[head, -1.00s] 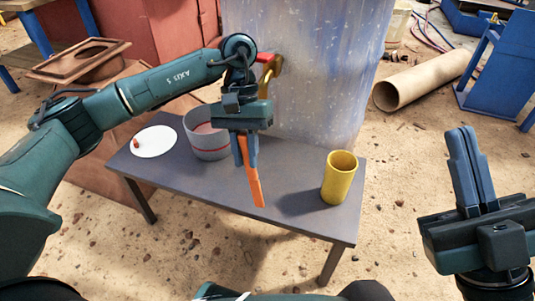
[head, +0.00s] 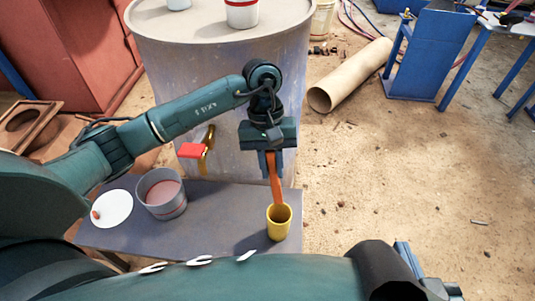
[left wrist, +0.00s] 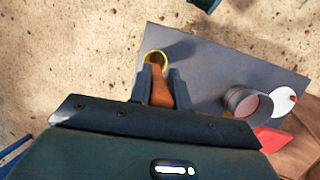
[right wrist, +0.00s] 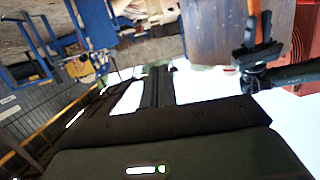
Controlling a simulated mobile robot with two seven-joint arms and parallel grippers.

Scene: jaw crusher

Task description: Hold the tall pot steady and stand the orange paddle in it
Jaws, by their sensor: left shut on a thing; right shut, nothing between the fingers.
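The tall yellow pot (head: 279,226) stands upright on the grey table. My left gripper (head: 270,165) is above it, shut on the orange paddle (head: 276,188), which hangs down almost upright. The paddle's lower end overlaps the pot's mouth; I cannot tell how deep it is. In the left wrist view the paddle (left wrist: 161,94) runs between the fingers toward the pot's rim (left wrist: 155,54). My right gripper (head: 403,254) is low at the right in the head view, partly hidden by my arm, away from the pot. Its fingers (right wrist: 158,84) are shut and empty in the right wrist view.
On the table (head: 222,212) stand a wide grey pot (head: 161,197) and a white disc (head: 112,211) with a small red piece. Behind is a large drum (head: 222,95) with a red-handled tap (head: 193,151). A pipe (head: 350,76) lies on open ground at right.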

